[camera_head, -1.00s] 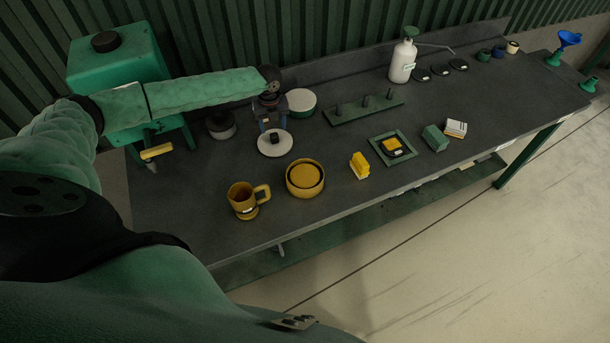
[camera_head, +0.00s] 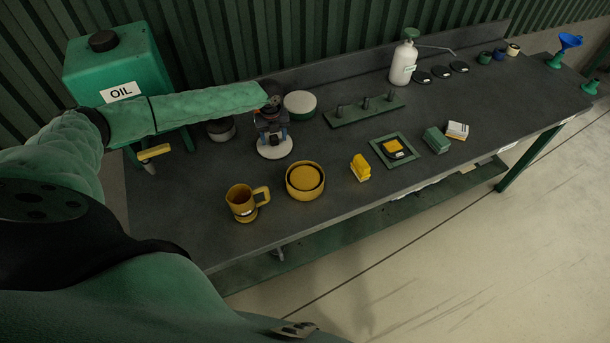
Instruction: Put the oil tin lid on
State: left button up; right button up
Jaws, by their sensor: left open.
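A white round lid (camera_head: 273,152) lies flat on the bench, left of the middle. My left gripper (camera_head: 274,143) is right above it, pointing down with open fingers at its dark knob, which is mostly hidden. I cannot tell whether the fingers touch the knob. A yellow round tin (camera_head: 290,190) with a dark ring in its top stands in front of the lid. A green tank (camera_head: 115,68) labelled OIL stands at the back left. No label shows on the yellow tin, so I cannot tell if it is the oil tin. My right gripper is not in view.
A yellow mug (camera_head: 240,203) stands left of the yellow tin. A green-and-white round container (camera_head: 300,103) and a dark one (camera_head: 221,130) stand close behind my gripper. A pegged rack (camera_head: 365,111) and a white pump bottle (camera_head: 402,66) are farther right. The bench's front edge is near the mug.

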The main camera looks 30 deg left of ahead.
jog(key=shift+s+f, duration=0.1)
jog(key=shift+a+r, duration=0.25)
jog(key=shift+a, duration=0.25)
pick_arm(q)
jog(key=shift+c, duration=0.3)
